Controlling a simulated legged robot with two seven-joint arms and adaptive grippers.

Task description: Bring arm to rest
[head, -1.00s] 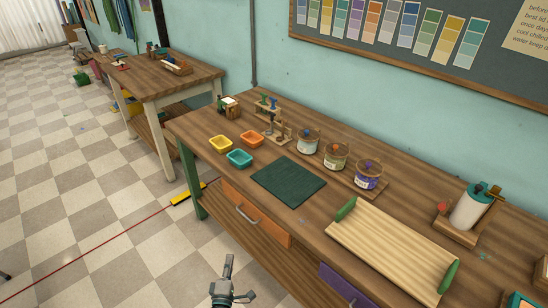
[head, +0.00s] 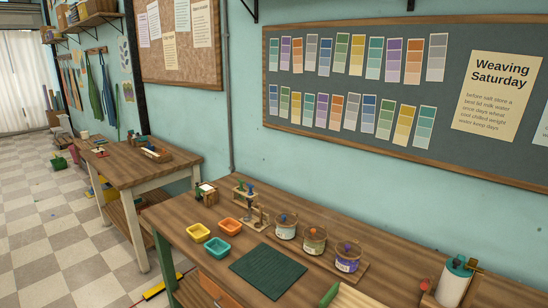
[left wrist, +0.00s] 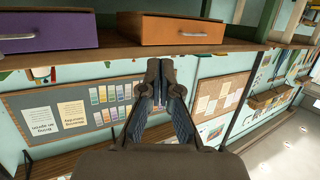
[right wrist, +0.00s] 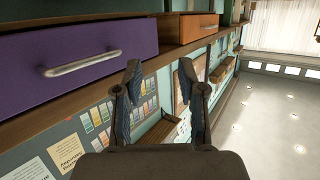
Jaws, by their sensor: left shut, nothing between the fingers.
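Neither of my grippers shows in the head view. In the left wrist view my left gripper (left wrist: 161,82) has its two dark fingers together with nothing held. It is in front of the workbench, below the orange drawer (left wrist: 183,32) in that picture. In the right wrist view my right gripper (right wrist: 158,72) has its fingers spread apart, with nothing between them. The purple drawer (right wrist: 60,57) with its metal handle is close by on the left of that picture. Nothing touches either gripper's fingers as far as I can see.
The workbench (head: 205,258) carries a green mat (head: 268,272), small trays including a yellow one (head: 199,232), several jars including a purple-labelled one (head: 347,260), and a white roll on a stand (head: 453,284). A second table (head: 130,172) stands behind at left. Checkered floor is open at left.

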